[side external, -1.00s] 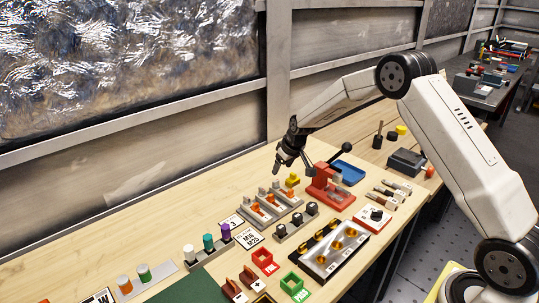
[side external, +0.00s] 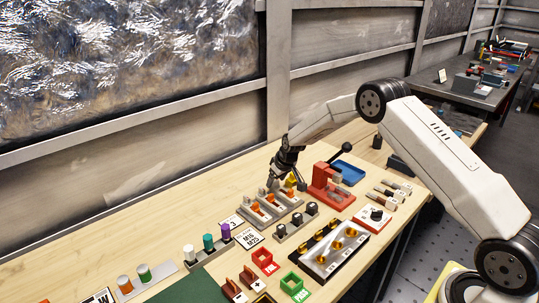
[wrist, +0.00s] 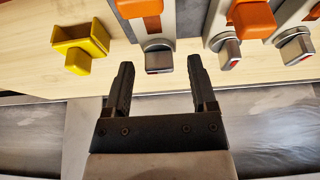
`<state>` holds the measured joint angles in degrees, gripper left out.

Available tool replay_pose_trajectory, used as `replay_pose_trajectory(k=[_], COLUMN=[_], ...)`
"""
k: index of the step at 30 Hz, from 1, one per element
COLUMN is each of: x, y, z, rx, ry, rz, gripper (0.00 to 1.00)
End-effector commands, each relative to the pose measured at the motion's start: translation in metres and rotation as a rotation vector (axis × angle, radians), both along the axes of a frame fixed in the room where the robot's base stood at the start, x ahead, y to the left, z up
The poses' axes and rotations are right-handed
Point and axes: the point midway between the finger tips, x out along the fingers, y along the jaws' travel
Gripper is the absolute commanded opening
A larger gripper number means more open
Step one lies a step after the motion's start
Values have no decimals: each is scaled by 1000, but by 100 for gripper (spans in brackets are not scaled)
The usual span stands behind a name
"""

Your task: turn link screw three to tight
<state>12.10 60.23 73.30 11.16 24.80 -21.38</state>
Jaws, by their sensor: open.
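The grey link block (side external: 283,214) carries three grey screw knobs with orange links. In the wrist view, the left knob (wrist: 158,58), the middle knob (wrist: 228,52) and the right knob (wrist: 295,46) each show a red mark. The left knob looks squarer to the view; the other two are tilted. My gripper (wrist: 161,67) is open and empty, with its fingers on either side of the left knob, apparently not touching it. In the side view my gripper (side external: 274,184) is low over the block's far end and partly hides that knob. Which knob is number three is not readable.
A red press (side external: 325,185) with a black-knobbed lever stands right of the block. A stand with black knobs (side external: 296,222) lies in front.

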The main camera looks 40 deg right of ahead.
Motion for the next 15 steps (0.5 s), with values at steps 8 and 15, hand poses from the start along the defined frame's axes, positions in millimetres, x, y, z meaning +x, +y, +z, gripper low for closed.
replay_pose_trajectory(k=[8,15], x=[0,0], y=[0,0], z=[0,0], rx=[0,0], ry=[0,0], rz=[0,0], gripper=[42,0])
